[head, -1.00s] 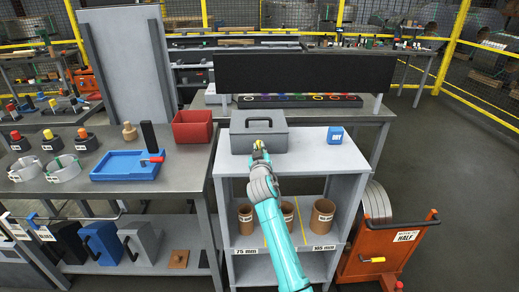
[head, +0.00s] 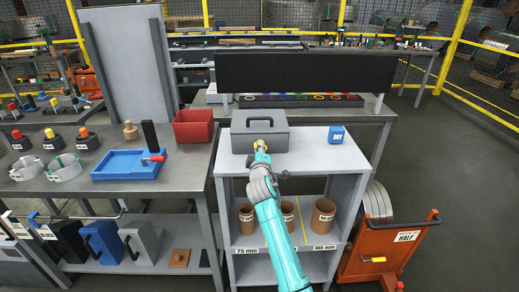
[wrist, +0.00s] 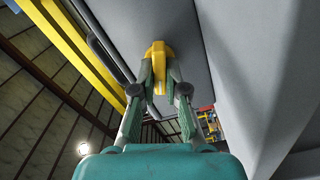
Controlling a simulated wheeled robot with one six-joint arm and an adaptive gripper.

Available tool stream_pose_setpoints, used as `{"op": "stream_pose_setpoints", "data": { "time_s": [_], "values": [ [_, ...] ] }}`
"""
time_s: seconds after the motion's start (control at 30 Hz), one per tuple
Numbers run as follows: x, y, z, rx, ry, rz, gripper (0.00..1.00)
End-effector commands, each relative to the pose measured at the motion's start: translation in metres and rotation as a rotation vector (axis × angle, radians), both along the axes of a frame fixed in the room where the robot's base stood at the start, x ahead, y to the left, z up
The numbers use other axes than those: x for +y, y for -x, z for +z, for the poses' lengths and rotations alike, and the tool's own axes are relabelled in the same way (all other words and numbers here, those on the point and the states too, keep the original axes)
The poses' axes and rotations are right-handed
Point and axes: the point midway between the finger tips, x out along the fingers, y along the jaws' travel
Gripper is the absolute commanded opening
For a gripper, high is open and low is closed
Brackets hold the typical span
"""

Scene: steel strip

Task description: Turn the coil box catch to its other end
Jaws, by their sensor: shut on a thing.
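The grey coil box (head: 262,131) with a dark handle on its lid stands on top of the light grey shelf unit. Its yellow catch (wrist: 158,58) is on the front face, seen close in the wrist view. My gripper (wrist: 160,85) is shut on the catch, with one finger on each side of it. In the head view my gripper (head: 261,146) is at the front of the box and hides most of the catch. Which end the catch points to cannot be told.
A blue block marked DRY (head: 337,135) stands right of the box. A red bin (head: 193,127) and a blue tray (head: 122,167) are on the bench to the left. Brown cylinders (head: 323,213) stand on the shelf below. An orange cart (head: 385,245) is at the right.

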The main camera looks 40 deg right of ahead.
Motion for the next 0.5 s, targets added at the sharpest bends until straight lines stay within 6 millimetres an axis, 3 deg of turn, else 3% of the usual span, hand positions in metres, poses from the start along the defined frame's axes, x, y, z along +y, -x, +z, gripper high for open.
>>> {"op": "stream_pose_setpoints", "data": {
  "time_s": [0.5],
  "values": [
    [0.0007,-0.0002,-0.0027,0.181,0.265,0.001,0.00]
  ]
}}
